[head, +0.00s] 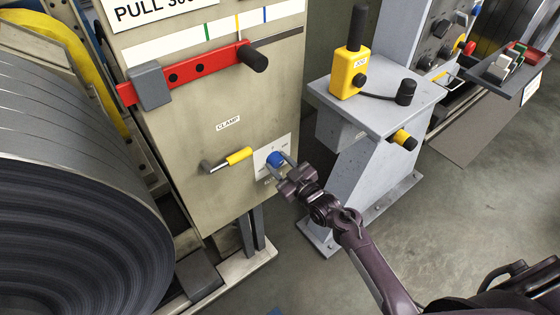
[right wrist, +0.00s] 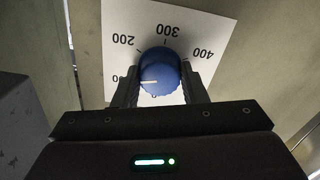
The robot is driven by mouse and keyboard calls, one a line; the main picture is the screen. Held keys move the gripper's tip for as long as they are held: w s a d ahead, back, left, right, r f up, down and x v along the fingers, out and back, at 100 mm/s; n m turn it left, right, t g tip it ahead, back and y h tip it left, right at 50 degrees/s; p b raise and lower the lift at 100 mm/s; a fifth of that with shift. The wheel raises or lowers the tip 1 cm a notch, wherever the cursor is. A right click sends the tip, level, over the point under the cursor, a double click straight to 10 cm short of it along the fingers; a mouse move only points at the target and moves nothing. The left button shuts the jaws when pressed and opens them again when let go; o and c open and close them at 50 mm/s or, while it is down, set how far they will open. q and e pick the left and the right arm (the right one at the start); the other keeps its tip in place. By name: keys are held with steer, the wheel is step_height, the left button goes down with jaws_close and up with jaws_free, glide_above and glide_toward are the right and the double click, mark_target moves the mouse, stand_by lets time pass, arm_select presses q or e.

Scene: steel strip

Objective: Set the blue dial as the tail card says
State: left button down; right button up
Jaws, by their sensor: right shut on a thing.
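The blue dial (head: 274,158) sits on a white scale plate (head: 265,152) low on the beige cabinet. In the right wrist view the dial (right wrist: 160,72) has a white pointer mark turned to the picture's left, near a partly hidden label ending in 0. My right gripper (head: 284,166) is shut on the dial, a finger on each side. A white card (head: 155,8) at the top, cut by the picture edge, reads PULL and a number that looks like 300. My left gripper is out of view.
A yellow-handled CLAMP lever (head: 238,156) is just left of the dial. A red bar (head: 200,68) with a black knob crosses the cabinet above. A large steel coil (head: 70,190) fills the left. A grey pedestal (head: 365,150) with a yellow control stands right.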

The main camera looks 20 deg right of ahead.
steer(key=m+p, duration=0.1)
steer(key=m, duration=0.3)
steer(key=shift+r, duration=0.1)
steer(key=m+p, duration=0.1)
steer(key=m, duration=0.2)
steer(key=shift+p, duration=0.3)
steer(key=m+p, duration=0.1)
steer(key=m, duration=0.2)
steer(key=m+p, duration=0.1)
steer(key=m, duration=0.3)
steer(key=shift+m, duration=0.4)
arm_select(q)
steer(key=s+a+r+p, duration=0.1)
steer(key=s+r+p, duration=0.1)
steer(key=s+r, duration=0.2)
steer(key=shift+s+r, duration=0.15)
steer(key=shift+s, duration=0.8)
arm_select(e)
steer(key=m, duration=0.6)
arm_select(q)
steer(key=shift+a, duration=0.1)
arm_select(e)
steer(key=o, duration=1)
steer(key=shift+c, duration=0.2)
